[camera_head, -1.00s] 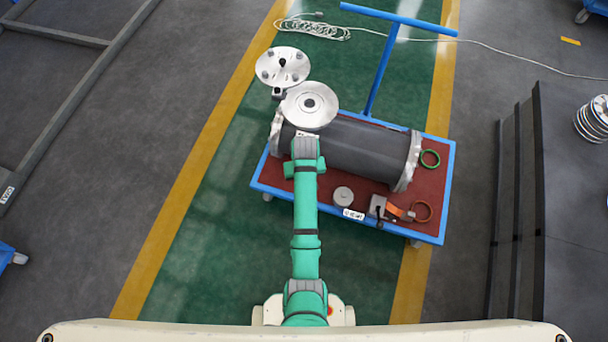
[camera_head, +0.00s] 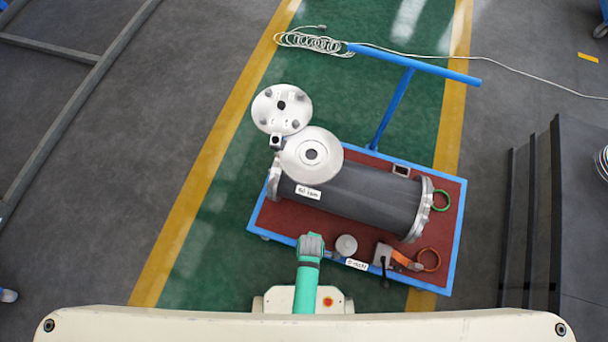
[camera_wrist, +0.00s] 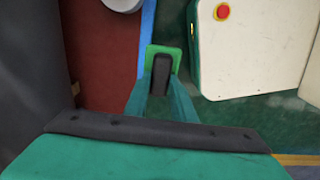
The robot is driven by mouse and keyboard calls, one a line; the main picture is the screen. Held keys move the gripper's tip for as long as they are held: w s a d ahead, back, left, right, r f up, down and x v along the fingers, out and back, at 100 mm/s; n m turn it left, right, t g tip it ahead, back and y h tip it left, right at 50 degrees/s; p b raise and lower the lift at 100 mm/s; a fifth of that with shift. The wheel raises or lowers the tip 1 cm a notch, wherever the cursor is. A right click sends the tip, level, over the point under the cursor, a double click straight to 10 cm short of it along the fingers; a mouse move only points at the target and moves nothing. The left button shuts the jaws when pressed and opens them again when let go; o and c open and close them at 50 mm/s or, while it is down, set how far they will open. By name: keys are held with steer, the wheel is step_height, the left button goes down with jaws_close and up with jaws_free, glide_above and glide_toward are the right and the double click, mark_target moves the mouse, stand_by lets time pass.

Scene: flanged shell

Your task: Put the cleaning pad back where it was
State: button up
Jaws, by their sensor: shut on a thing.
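In the wrist view my gripper (camera_wrist: 161,82) is shut on a small block with a dark middle and a bright green edge, which looks like the cleaning pad (camera_wrist: 165,51). The pad is held above the floor, beside the blue edge of the cart. In the head view only my arm shows at the cart's near edge; gripper and pad are hidden there. The dark grey flanged shell (camera_head: 354,198) lies on the cart (camera_head: 452,250), with a metal disc (camera_head: 325,145) at its left end and another round flange plate (camera_head: 266,108) beyond.
On the red cart top are a grey round piece (camera_head: 346,246), a grey tool with an orange part (camera_head: 383,256), an orange ring (camera_head: 437,266) and a green ring (camera_head: 446,204). A coiled white cable (camera_head: 310,42) lies on the floor. A dark cabinet (camera_head: 582,220) stands right.

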steer(key=w+f, duration=0.3)
steer(key=w, duration=0.1)
steer(key=w+a+f, duration=0.1)
steer(key=w+f, duration=0.2)
steer(key=w, duration=0.2)
steer(key=w+a+f, duration=0.1)
steer(key=w+f, duration=0.2)
steer(key=w, duration=0.1)
steer(key=shift+w+a+f, duration=0.2)
steer(key=shift+w+f, duration=0.05)
steer(key=shift+f, duration=1.65)
steer(key=o, duration=1)
steer(key=shift+f, duration=0.1)
